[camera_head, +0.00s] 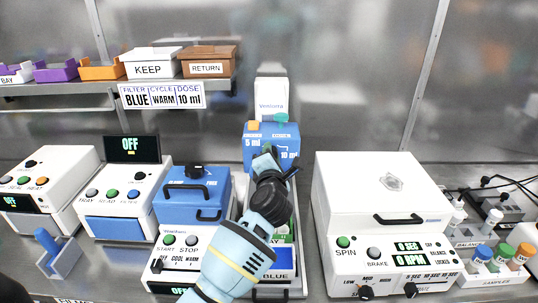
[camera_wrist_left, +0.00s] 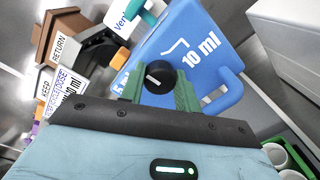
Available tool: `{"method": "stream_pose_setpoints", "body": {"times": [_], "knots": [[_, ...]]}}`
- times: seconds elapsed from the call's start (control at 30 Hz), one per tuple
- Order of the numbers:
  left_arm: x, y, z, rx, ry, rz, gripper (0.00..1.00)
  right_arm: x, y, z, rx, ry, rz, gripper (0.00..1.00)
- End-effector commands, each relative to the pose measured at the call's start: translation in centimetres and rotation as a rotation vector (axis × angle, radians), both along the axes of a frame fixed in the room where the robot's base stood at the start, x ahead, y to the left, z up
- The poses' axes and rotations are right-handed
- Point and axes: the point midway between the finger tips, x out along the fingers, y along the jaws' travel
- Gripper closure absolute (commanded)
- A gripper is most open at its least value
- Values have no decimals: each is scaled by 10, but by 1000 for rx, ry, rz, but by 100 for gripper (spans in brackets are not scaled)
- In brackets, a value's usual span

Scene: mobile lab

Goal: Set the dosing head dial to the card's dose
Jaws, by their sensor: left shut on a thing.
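The card (camera_head: 161,96) hangs below the shelf and reads filter BLUE, cycle WARM, dose 10 ml. The blue dosing head (camera_head: 258,133) stands at the back centre, marked 5 ml on its left and 10 ml on its right. It also shows in the left wrist view (camera_wrist_left: 212,75), tilted there. My left gripper (camera_head: 267,158) reaches it from the front and covers most of the dial in the head view. In the left wrist view its green fingers (camera_wrist_left: 158,88) are shut on the black dial (camera_wrist_left: 159,76). A short white mark shows on the dial; which label it points at is unclear. My right gripper is out of view.
A white centrifuge (camera_head: 370,190) stands to the right and a blue-lidded device (camera_head: 192,190) to the left of my arm. The shelf above holds KEEP (camera_head: 150,68) and RETURN (camera_head: 207,68) boxes.

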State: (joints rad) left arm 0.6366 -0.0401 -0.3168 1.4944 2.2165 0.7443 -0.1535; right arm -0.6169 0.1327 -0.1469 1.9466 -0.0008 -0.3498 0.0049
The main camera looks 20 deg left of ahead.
Motion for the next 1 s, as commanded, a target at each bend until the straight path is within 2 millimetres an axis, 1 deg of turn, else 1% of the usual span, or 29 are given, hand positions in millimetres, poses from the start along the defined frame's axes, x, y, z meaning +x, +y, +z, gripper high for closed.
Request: {"method": "stream_pose_setpoints", "body": {"times": [0.03,0.7,1.0], "knots": [[0,0,4,44,4,0,91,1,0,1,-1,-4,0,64],[0,-1,1,654,183,0,91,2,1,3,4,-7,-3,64],[0,-1,0,885,250,-2,91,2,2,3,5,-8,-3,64]]}}
